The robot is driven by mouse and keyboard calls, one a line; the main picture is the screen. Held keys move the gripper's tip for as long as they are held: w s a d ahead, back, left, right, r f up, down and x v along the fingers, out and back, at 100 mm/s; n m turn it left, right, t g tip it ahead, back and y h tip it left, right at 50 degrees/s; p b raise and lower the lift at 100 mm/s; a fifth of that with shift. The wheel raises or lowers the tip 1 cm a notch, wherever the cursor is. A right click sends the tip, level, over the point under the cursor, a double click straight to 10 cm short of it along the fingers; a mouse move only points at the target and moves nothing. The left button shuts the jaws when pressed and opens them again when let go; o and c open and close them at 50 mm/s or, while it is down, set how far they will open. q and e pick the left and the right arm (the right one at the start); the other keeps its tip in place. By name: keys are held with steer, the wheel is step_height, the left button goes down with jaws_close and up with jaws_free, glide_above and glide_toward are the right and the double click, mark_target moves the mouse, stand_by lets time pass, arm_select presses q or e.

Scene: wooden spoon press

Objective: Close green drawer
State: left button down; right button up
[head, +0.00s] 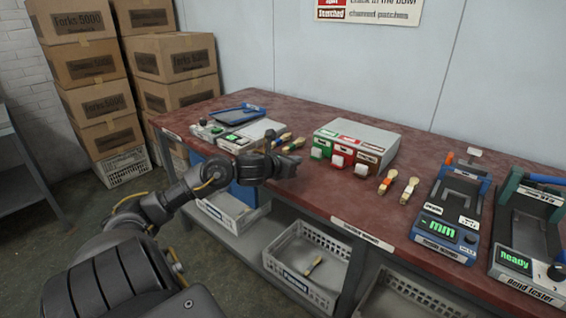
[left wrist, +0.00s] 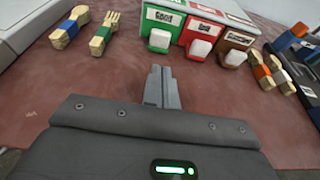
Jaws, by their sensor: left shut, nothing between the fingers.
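The grey drawer unit (head: 365,132) stands on the red table with a green, a red and a brown front side by side. The green drawer (head: 321,143) is the leftmost, with a pale knob; it also shows in the left wrist view (left wrist: 161,22). Its front looks roughly in line with the others; I cannot make out a clear gap. My left gripper (head: 294,160) is shut and empty, in front and to the left of the unit. In the left wrist view its fingers (left wrist: 161,72) point at the green drawer's knob, apart from it. My right gripper is not in view.
Wooden utensils (head: 277,141) lie left of the unit, and two more (head: 409,190) lie to its right. The mm device (head: 447,228) and the bend tester (head: 530,240) stand at the right. The tabletop before the unit is clear.

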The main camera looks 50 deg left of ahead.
arm_select(q)
steer(key=v, duration=0.3)
steer(key=shift+s, duration=0.35)
steer(key=shift+s+d+r, duration=0.1)
steer(key=shift+s+r, duration=0.05)
steer(key=shift+s, duration=0.2)
steer(key=shift+s, duration=0.1)
